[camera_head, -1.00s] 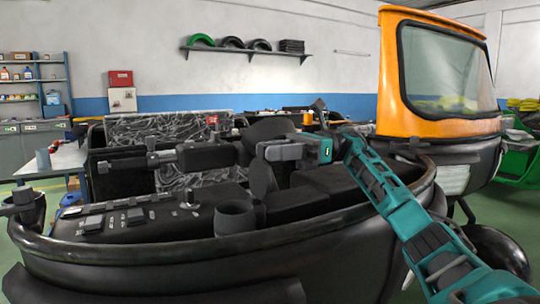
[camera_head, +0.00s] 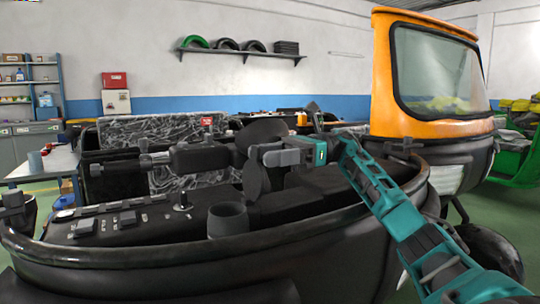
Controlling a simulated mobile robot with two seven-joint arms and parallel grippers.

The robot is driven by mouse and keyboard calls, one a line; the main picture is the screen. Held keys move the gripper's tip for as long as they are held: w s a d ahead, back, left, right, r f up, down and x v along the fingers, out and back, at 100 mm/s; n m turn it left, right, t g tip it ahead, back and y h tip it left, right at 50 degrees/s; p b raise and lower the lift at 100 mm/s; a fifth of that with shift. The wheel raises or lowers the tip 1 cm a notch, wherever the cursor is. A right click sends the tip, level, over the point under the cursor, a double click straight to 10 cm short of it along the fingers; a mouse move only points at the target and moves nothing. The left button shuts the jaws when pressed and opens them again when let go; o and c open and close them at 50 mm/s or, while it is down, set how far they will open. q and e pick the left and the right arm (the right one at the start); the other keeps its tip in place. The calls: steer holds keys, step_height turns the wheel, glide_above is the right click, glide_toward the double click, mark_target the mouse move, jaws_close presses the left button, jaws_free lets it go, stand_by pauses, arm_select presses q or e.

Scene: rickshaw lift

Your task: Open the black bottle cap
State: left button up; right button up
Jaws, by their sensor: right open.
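My right gripper (camera_head: 262,156) reaches in from the right over the dashboard of the black vehicle. Its grey fingers point left, and they look open beside dark rounded parts (camera_head: 255,180) that show above and below them. I cannot tell whether the fingers touch these parts. A black round cup-like part (camera_head: 228,220) stands below and left of the gripper with its wide mouth up. I cannot clearly single out the black bottle cap among the dark parts. My left gripper is out of view.
The handlebar (camera_head: 190,158) runs left from near my gripper. The black front rim (camera_head: 170,256) curves round the dashboard (camera_head: 110,224). An orange-framed windscreen (camera_head: 436,70) stands at the right. A white table (camera_head: 48,165) is at the far left.

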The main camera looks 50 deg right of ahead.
steer(key=p+v, duration=0.1)
steer(key=v, duration=0.6)
steer(key=shift+d, duration=0.25)
stand_by(0.5)
